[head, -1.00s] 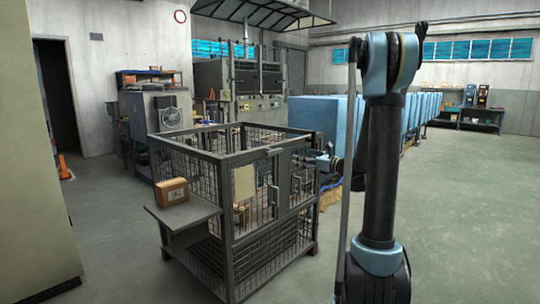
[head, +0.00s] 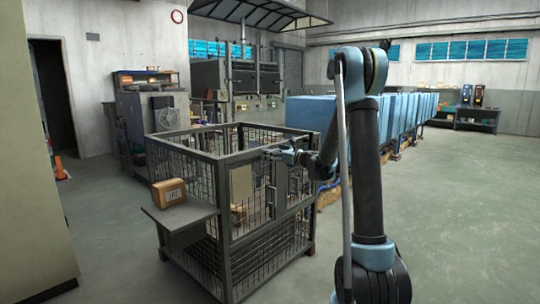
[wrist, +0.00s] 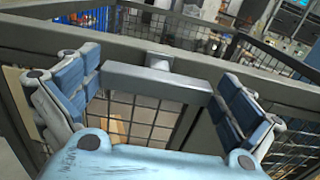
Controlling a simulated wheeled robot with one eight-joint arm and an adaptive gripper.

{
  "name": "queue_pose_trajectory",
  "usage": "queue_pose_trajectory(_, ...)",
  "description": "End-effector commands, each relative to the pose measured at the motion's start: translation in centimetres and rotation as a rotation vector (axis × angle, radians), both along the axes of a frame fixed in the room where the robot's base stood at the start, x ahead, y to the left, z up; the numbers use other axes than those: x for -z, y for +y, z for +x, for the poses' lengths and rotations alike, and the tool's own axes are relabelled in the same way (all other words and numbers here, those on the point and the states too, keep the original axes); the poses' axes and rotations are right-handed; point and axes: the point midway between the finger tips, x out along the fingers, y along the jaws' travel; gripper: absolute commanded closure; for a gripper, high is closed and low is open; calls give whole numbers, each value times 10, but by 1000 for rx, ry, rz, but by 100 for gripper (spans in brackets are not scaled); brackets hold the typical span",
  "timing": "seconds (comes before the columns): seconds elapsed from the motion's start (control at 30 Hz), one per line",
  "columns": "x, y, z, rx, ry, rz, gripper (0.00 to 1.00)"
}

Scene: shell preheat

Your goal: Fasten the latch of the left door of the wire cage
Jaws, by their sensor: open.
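The grey wire cage (head: 228,229) stands at mid-left in the head view. My gripper (head: 275,154) is at the top rail of its door side; it is small there and partly merged with the frame. In the wrist view my gripper (wrist: 163,82) is open, its blue-padded fingers spread on either side of a grey latch bar (wrist: 150,83). The bar lies crosswise between the fingers, joined by a short stub to the cage's top rail (wrist: 215,68). I see no clear contact with the bar. Mesh of the door (wrist: 150,119) shows below it.
A cardboard box (head: 169,192) sits on a shelf (head: 180,214) at the cage's left side. A row of blue units (head: 310,112) stands behind the cage. The floor at the right (head: 460,210) is clear.

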Motion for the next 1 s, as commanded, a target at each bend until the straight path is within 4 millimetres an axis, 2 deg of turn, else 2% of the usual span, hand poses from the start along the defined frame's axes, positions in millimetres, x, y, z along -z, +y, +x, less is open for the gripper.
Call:
queue_pose_trajectory(0.4, 0, 6, 4, 0, 0, 0, 0)
queue_pose_trajectory(0.57, 0, 6, 5, 0, 0, 0, 32)
queue_pose_trajectory(0.67, 0, 5, 5, 1, 0, 0, 32)
queue_pose_trajectory(0.7, 0, 14, 5, 1, 0, 0, 33)
queue_pose_trajectory(1.0, 1, 5, 4, 1, -43, -35, 33)
